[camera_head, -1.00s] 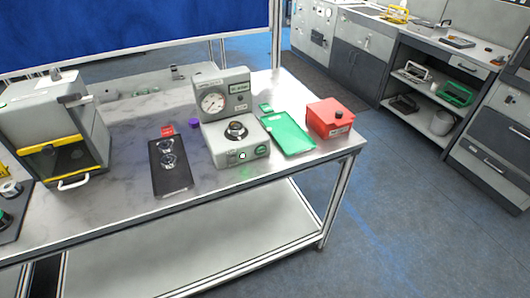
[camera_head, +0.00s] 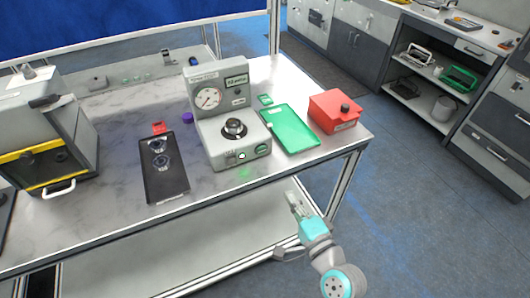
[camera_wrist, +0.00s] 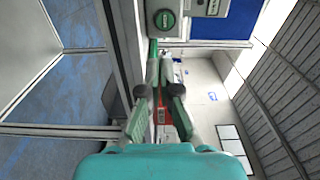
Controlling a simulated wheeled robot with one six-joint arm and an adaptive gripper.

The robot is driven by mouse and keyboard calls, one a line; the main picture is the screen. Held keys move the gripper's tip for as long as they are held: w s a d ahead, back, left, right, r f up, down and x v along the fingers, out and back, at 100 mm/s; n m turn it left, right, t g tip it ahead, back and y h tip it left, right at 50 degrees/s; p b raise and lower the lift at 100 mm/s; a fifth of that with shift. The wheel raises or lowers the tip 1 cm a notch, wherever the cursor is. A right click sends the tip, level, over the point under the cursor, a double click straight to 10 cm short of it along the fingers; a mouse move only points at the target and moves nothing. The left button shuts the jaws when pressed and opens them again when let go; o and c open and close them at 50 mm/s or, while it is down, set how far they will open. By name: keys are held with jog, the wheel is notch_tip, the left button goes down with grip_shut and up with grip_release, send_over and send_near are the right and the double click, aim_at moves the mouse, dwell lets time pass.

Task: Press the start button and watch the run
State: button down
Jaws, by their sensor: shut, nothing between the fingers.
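The grey tester (camera_head: 226,152) with a round dial gauge (camera_head: 208,98) and a small display (camera_head: 236,80) stands on the bench. A round black-and-metal holder (camera_head: 235,128) sits on its base. The front face carries a small white lit button (camera_head: 241,156) and a green button (camera_head: 262,148). My gripper (camera_head: 293,198) is shut and empty, in front of and below the bench's front edge, apart from the tester. Its fingers also show in the wrist view (camera_wrist: 160,72).
A black tray with two glass pieces (camera_head: 165,182) lies left. A grey machine with a yellow-framed door (camera_head: 45,150) is further left. The bench edge (camera_head: 200,202) lies between.

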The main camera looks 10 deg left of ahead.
aim_at(262, 151)
jog(key=shift+w+a+r, duration=0.35)
jog(key=shift+w, duration=0.05)
jog(key=x, duration=1.4)
jog(key=shift+a, duration=0.1)
